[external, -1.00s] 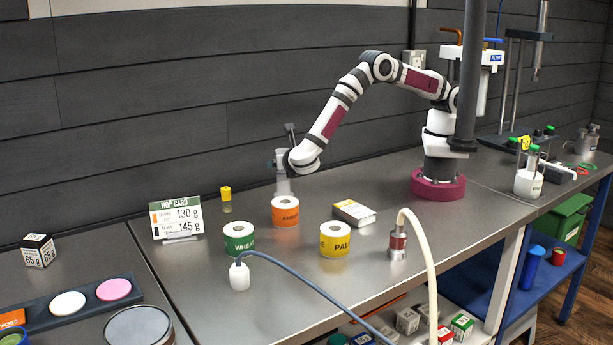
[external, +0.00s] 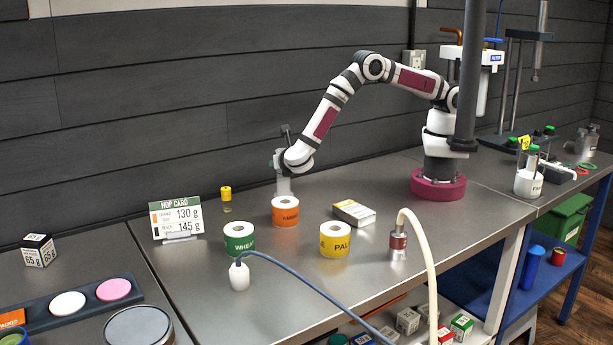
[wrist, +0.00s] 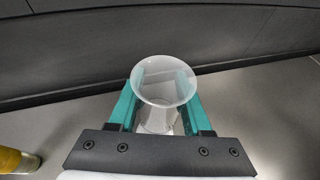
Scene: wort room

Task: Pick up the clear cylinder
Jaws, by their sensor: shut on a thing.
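The clear cylinder (wrist: 160,118) stands between the two teal fingers of my gripper (wrist: 160,95) in the wrist view, its wide round rim facing the camera. The fingers press on it from both sides, so my gripper is shut on it. In the external view my gripper (external: 283,163) is behind the orange roll, and the clear cylinder (external: 284,186) shows faintly below the wrist, close to the table. I cannot tell whether its bottom touches the table.
Orange (external: 285,212), green (external: 239,238) and yellow (external: 335,240) label rolls stand in front. A yellow-capped vial (external: 226,195) and the hop card (external: 176,217) are to the left. A small box (external: 354,212) lies to the right. A dark wall (external: 200,100) is close behind.

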